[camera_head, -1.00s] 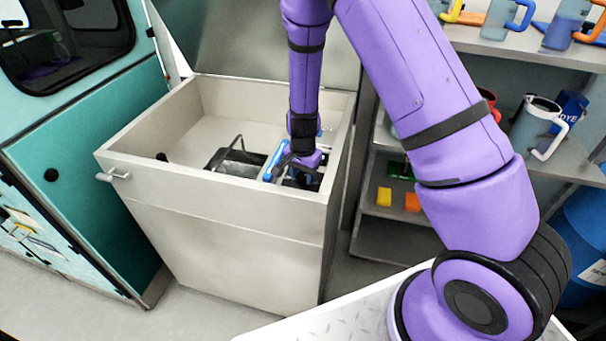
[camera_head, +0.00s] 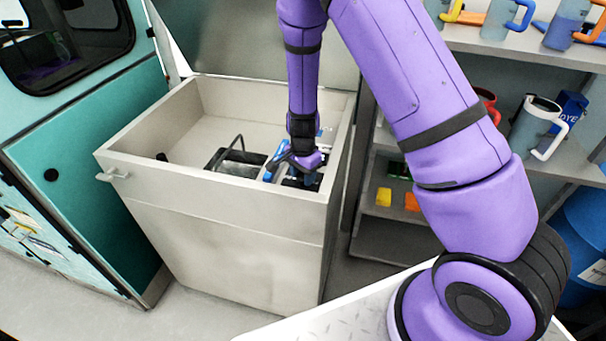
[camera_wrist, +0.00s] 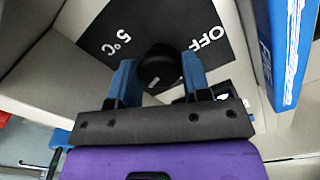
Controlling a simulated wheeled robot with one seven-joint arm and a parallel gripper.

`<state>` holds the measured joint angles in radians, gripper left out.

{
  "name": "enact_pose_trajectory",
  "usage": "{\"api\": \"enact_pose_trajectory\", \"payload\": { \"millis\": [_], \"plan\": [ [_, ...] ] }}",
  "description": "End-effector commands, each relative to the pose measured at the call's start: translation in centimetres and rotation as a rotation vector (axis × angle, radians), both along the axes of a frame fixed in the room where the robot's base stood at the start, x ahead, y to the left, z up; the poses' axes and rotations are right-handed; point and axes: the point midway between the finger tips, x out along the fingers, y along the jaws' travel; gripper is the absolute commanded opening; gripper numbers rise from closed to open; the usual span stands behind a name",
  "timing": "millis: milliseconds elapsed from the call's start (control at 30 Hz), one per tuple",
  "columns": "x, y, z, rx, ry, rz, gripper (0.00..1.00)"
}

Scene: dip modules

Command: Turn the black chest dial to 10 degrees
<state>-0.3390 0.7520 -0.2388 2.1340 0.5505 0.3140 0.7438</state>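The black dial (camera_wrist: 160,70) shows in the wrist view on a dark panel (camera_wrist: 100,30) inside the chest. White marks "5°C" and "OFF" are printed on either side of it. A small light mark shows on the dial's near edge; its exact angle is hard to read. My gripper (camera_wrist: 160,75) has its two blue fingers apart, one on each side of the dial, with a gap visible at the tips. In the head view my gripper (camera_head: 295,162) points down into the front right of the open chest (camera_head: 215,215), where my gripper hides the dial.
A blue box with white lettering (camera_wrist: 284,45) stands close on the right in the wrist view. A black item with a wire handle (camera_head: 235,163) lies to the left inside the chest. The chest's walls surround my gripper; a shelf unit (camera_head: 385,225) stands to the right.

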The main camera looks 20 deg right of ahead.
Motion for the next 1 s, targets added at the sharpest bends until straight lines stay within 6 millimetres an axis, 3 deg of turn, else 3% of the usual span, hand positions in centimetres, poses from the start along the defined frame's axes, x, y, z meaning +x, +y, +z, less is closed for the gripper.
{"api": "enact_pose_trajectory", "payload": {
  "millis": [33,100,467,1000],
  "plan": [
    [0.1,0.0,0.0,0.0,-0.001,0.0,0.53],
    [0.0,0.0,0.0,0.0,-0.001,0.0,0.69],
    [0.0,0.0,0.4,0.0,-0.001,0.001,0.69],
    [0.1,0.1,9.1,0.001,-0.003,0.002,0.69]
  ]
}}
